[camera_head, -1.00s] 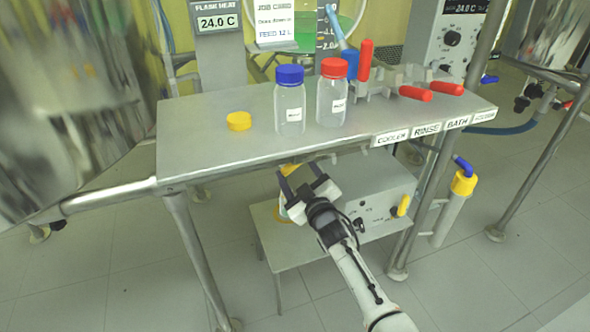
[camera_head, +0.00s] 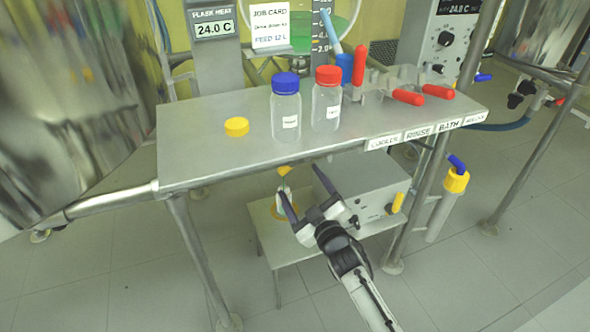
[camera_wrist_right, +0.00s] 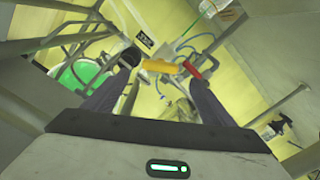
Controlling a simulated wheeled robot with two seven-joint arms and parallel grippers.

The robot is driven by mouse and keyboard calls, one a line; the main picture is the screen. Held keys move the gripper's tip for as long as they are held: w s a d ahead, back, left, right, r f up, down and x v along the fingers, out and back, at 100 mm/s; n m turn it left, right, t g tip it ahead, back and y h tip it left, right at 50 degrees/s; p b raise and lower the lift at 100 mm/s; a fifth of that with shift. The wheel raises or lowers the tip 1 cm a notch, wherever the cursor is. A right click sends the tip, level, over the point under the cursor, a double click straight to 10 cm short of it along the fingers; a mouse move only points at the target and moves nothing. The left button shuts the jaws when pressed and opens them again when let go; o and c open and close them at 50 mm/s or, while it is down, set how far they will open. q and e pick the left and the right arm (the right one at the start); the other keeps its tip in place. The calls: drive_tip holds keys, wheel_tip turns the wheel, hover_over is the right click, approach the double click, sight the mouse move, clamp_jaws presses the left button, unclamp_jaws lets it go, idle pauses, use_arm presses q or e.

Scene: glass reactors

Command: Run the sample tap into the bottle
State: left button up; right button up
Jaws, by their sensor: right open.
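My right gripper (camera_head: 299,181) is open and empty, below the front edge of the shelf. A small yellow part (camera_head: 284,170), possibly the tap's handle, shows just under the shelf edge beyond its fingers. Below it, a pale object with a yellow ring (camera_head: 281,208) stands on the low stand, mostly hidden by the gripper; I cannot tell whether it is the bottle. In the right wrist view, a yellow lever (camera_wrist_right: 160,66) and a red part (camera_wrist_right: 193,70) appear between or beyond the spread fingertips (camera_wrist_right: 160,75). My left gripper is out of view.
The steel shelf (camera_head: 210,155) holds a loose yellow cap (camera_head: 236,127), a blue-capped bottle (camera_head: 286,110), a red-capped bottle (camera_head: 326,105) and a manifold with red levers (camera_head: 408,97). A box with a yellow knob (camera_head: 397,202) sits on the low stand (camera_head: 265,240). Shelf legs flank it.

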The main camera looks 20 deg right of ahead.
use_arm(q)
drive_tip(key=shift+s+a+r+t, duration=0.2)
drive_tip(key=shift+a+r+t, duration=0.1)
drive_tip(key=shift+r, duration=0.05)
use_arm(e)
drive_tip(key=s, duration=0.3)
